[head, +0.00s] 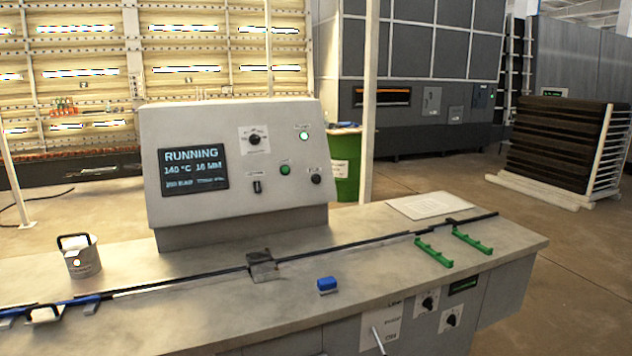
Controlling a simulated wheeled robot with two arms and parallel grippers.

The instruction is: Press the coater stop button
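The grey control console (240,215) stands on the bench with its sloped face towards me. Its screen (193,169) reads RUNNING, with 140 °C and 16 MM below. A green button (285,170) sits right of the middle of the face. A dark round button or knob (316,179) is to its right, near the face's right edge. Their labels are too small to read surely, so I cannot tell which is the stop button. A green lamp (304,136) above is lit. Neither of my grippers is in view, and nothing covers the console face.
On the console are also a rotary knob (254,139) and a small black switch (257,187). The bench (420,285) holds a long dark rail, a white pail (82,258), a blue block (327,285), green brackets (434,251) and a paper sheet (432,205). A pale post (369,110) stands behind.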

